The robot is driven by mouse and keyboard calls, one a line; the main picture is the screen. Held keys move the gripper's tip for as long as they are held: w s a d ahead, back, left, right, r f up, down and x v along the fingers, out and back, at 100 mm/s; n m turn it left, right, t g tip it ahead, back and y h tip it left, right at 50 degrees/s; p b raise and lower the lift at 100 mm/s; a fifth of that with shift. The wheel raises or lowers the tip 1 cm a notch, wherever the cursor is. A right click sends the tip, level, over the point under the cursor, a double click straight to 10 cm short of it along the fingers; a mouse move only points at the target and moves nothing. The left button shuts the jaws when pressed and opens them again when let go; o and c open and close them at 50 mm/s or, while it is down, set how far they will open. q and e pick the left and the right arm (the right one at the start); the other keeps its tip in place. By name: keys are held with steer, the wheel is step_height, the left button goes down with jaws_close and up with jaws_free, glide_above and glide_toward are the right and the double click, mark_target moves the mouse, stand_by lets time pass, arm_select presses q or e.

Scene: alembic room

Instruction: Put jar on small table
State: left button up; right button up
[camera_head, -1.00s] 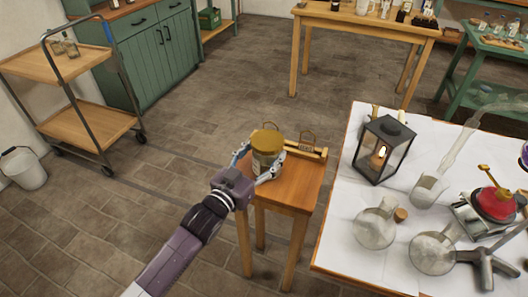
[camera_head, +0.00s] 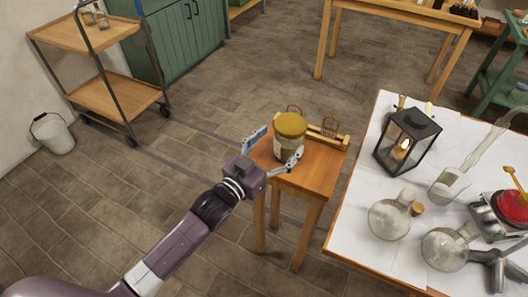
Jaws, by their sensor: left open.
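The jar (camera_head: 290,138) is glass with a yellow-gold lid and a pale label. It stands upright on the small wooden table (camera_head: 318,178), towards its left side. My left gripper (camera_head: 276,150) is open at the jar's near left side. One finger shows left of the jar and the other reaches in front of it at the lower right. I cannot tell whether either finger touches the glass. My right gripper is not in view.
A brass-and-wood balance (camera_head: 328,134) lies behind the jar on the small table. A large white-topped table (camera_head: 350,215) at right holds a black lantern (camera_head: 408,140) and round flasks (camera_head: 390,216). A wooden cart (camera_head: 118,96) and bucket (camera_head: 53,134) stand left.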

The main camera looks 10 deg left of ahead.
arm_select(q)
steer(key=p+v, duration=0.2)
steer(key=v, duration=0.6)
steer(key=shift+s+a+p, duration=0.15)
steer(key=shift+s+p, duration=0.1)
steer(key=shift+p, duration=0.15)
